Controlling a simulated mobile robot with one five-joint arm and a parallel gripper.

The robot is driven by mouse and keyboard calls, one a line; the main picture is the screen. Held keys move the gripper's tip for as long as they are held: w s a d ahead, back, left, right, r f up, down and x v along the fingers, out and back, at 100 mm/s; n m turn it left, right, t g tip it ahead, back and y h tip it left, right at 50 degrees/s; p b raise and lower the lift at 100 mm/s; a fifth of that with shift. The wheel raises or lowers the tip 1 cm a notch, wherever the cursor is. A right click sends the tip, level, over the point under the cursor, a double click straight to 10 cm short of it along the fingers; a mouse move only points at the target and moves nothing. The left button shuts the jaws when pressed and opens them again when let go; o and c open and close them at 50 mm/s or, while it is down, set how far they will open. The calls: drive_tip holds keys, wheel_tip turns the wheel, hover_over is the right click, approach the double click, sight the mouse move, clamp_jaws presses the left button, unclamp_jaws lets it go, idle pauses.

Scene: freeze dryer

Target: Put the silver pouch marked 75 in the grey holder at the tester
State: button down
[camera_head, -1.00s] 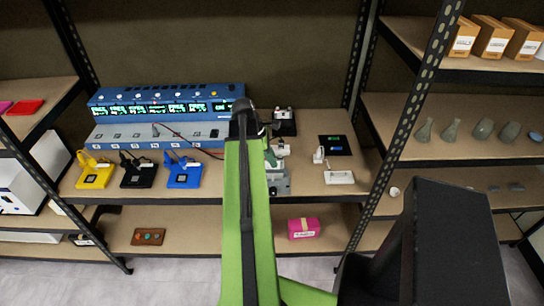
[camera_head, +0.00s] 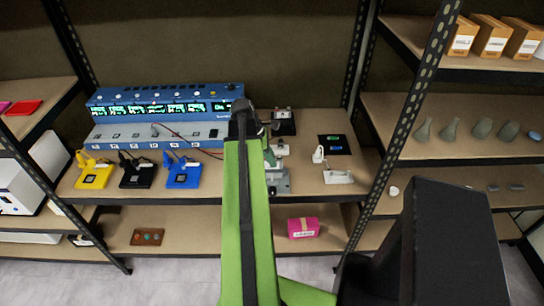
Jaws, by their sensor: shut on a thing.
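My green arm reaches up the middle of the view to the tester bench. My gripper (camera_head: 271,131) is partly hidden at the arm's dark far end, just above and behind the grey holder. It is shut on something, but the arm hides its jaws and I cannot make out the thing. The grey holder (camera_head: 277,184) stands on the bench right of the arm, partly covered by it. The silver pouch marked 75 cannot be made out. The blue tester (camera_head: 165,105), with several lit screens, stands at the back left.
Yellow (camera_head: 93,177), black (camera_head: 138,176) and blue (camera_head: 183,176) holders stand in a row left of my arm. Shelf posts stand on both sides. A pink package (camera_head: 302,228) lies below.

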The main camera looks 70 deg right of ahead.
drive_tip(key=shift+f+b, duration=1.5)
drive_tip(key=shift+f, duration=0.1)
drive_tip(key=shift+s+a+f+b, duration=0.1)
drive_tip(key=shift+a+f+b, duration=0.2)
drive_tip(key=shift+a+b, duration=0.15)
drive_tip(key=shift+d, duration=0.1)
idle(0.3)
